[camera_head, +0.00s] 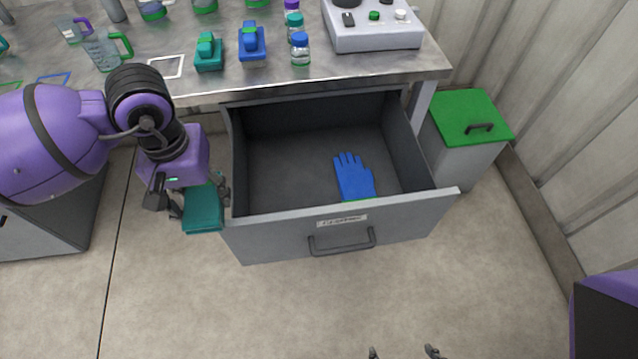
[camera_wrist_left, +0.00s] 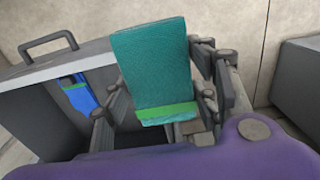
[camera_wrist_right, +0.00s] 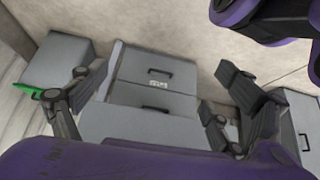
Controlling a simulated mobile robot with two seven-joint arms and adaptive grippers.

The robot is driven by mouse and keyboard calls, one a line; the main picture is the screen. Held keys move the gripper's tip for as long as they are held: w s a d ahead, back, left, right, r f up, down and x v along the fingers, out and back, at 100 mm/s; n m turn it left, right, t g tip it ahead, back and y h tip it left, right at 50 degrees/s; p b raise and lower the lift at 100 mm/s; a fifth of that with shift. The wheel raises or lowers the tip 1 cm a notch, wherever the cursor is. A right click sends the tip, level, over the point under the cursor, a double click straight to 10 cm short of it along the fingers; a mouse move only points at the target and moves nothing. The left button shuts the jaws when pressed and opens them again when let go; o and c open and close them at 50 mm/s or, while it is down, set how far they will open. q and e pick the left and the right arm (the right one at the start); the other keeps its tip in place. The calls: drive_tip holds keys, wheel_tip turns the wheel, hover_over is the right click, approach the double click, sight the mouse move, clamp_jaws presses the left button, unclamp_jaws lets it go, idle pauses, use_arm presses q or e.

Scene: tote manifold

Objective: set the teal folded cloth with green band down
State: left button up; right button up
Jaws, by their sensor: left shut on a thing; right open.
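The teal folded cloth (camera_head: 203,209) is held in my left gripper (camera_head: 193,197), just left of the open drawer's front left corner. In the left wrist view the cloth (camera_wrist_left: 152,62) shows its green band (camera_wrist_left: 167,113) near the gripper end, with the fingers on both sides of it. The left gripper is shut on it. My right gripper (camera_head: 404,352) shows only its fingertips at the bottom edge of the head view. In the right wrist view its fingers (camera_wrist_right: 150,85) are wide apart with nothing between them.
The open drawer (camera_head: 285,165) has a labelled front and holds a blue glove (camera_head: 354,178). The metal bench (camera_head: 130,80) above carries jugs, bottles, teal and blue items and a grey device (camera_head: 372,35). A green-lidded bin (camera_head: 470,118) stands right. The floor in front is clear.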

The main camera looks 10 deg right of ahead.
use_arm(q)
drive_tip(key=w+b, duration=0.1)
drive_tip(key=w+d+b, duration=0.1)
drive_tip(key=w, duration=0.1)
drive_tip(key=w+d+b, duration=0.1)
drive_tip(key=w, duration=0.1)
drive_tip(key=shift+f+b, duration=0.3)
drive_tip(key=shift+f, duration=0.05)
drive_tip(key=w+d+f, duration=0.5)
drive_tip(key=d+f, duration=0.1)
drive_tip(key=b, duration=0.2)
hover_over(290, 205)
wheel_tip(290, 205, down, 10)
wheel_tip(290, 205, down, 6)
drive_tip(key=shift+s+f, duration=0.1)
drive_tip(key=shift+f, duration=2.3)
drive_tip(key=o, duration=0.6)
drive_tip(key=shift+f+b, duration=0.15)
drive_tip(key=shift+b, duration=0.15)
drive_tip(key=o, duration=0.5)
use_arm(e)
drive_tip(key=f, duration=0.3)
drive_tip(key=w+f, duration=0.1)
drive_tip(key=f, duration=0.1)
